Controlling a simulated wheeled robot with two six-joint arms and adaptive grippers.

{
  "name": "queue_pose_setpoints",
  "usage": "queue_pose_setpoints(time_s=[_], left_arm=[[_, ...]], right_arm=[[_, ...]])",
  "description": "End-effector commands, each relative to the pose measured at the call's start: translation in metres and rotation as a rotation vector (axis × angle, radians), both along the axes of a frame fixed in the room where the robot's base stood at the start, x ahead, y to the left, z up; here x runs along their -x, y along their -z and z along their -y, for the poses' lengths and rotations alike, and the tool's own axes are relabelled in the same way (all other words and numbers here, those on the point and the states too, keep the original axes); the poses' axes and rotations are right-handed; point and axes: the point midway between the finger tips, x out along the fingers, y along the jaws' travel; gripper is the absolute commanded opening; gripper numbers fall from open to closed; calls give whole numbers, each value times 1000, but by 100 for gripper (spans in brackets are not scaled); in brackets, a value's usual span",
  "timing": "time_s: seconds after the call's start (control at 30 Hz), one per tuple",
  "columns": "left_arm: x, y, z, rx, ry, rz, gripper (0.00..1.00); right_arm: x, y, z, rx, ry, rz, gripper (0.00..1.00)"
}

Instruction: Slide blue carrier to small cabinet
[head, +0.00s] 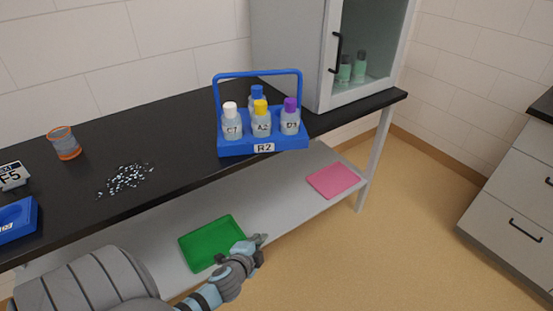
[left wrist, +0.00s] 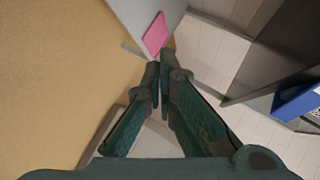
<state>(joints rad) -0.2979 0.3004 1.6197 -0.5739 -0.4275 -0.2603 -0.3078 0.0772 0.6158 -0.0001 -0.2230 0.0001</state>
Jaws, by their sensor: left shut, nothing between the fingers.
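The blue carrier (head: 235,147), labelled R2, stands upright on the black bench top near its right end. It has a tall loop handle and holds several bottles with white, blue, yellow and purple caps. The small cabinet (head: 285,55) is grey with a glass door and black handle, standing just behind and right of the carrier. My left gripper (head: 260,241) is shut and empty, in front of the bench and below the carrier, apart from it. It also shows in the left wrist view (left wrist: 160,72). A blue part at the right edge there may be the carrier. My right gripper is not in view.
A green tray (head: 205,243) and a pink mat (head: 333,181) lie on the lower shelf. Broken glass bits (head: 126,179) and an orange-rimmed beaker (head: 64,143) are on the bench left of the carrier. Another blue holder (head: 14,222) is at the left edge. Drawers (head: 510,215) stand right.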

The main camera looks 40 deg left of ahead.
Motion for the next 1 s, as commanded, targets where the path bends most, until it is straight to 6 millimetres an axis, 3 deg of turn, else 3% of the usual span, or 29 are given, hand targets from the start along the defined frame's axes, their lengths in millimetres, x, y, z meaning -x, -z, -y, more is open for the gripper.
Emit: queue_pose_setpoints(time_s=[0.03, 0.1, 0.2, 0.23, 0.3, 0.47, 0.8, 1.0], left_arm=[[-23, -52, 0, -123, 54, 108, 0], [-39, -124, 5, -277, 101, 237, 0], [-44, -187, 12, -407, 125, 348, 0], [-44, -197, 13, -426, 128, 366, 0], [-48, -207, 14, -448, 130, 382, 0], [-69, -209, 8, -446, 131, 385, 0], [-140, -207, -12, -440, 132, 384, 0], [-155, -205, -40, -443, 133, 381, 0]], right_arm=[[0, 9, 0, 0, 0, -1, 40], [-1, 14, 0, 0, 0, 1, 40], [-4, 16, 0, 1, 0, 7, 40], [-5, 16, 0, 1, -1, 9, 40], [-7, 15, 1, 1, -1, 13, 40], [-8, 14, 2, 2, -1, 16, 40], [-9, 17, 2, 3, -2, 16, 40], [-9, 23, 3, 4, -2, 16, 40]])
